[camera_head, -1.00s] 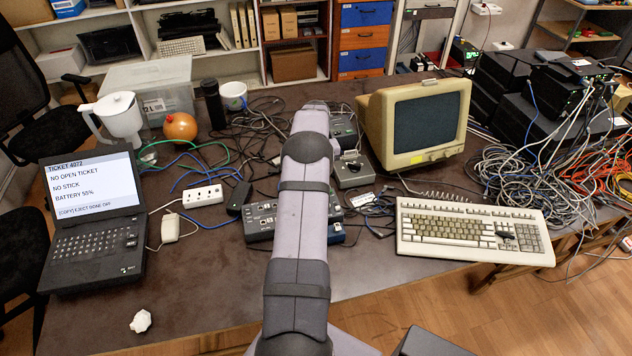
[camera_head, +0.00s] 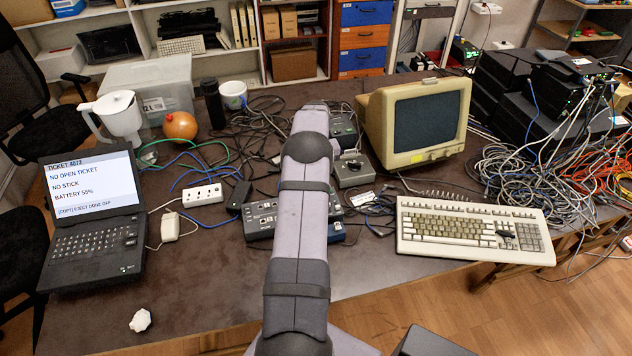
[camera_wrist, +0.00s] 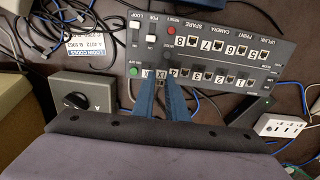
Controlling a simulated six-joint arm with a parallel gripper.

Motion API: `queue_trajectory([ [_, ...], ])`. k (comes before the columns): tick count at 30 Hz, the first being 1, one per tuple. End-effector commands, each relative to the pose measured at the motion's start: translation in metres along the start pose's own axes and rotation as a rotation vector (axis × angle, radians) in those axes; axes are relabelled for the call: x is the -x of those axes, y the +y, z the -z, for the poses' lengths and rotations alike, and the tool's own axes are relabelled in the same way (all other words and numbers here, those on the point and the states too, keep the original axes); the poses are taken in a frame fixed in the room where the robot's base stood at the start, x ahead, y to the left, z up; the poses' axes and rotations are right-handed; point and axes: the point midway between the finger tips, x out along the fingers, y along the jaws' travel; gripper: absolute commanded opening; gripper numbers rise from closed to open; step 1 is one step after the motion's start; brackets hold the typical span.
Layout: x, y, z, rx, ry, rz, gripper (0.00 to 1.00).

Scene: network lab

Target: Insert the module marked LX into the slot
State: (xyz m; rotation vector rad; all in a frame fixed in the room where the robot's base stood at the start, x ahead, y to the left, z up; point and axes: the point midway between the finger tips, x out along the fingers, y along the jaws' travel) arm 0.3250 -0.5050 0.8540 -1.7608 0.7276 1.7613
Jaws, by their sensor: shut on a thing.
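In the wrist view my gripper (camera_wrist: 161,88) has its two blue fingers close together, pointing at the lower edge of a dark grey port panel (camera_wrist: 218,62). It is shut on a small module, mostly hidden between the fingertips; I cannot read its marking or tell whether it sits in a slot. Small white labels (camera_wrist: 147,73) and a row of numbered ports lie just beyond the tips; they appear upside down. In the head view the panel (camera_head: 262,222) is partly behind my arm, which hides my gripper.
A grey box with a black knob (camera_wrist: 84,98) stands left of the fingers in the wrist view. A white power strip (camera_wrist: 279,126) lies at right. Loose cables surround the panel. The head view shows a laptop (camera_head: 92,222), monitor (camera_head: 415,122) and keyboard (camera_head: 474,231).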

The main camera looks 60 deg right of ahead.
Motion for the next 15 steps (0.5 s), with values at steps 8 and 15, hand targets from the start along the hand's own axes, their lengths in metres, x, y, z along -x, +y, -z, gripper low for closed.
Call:
queue_trajectory([
  [8, -0.0043, 0.0000, 0.0002, 0.000, 0.000, 0.000, 0.00],
  [15, -0.0075, 0.0000, 0.0002, 0.000, 0.000, 0.000, 0.00],
])
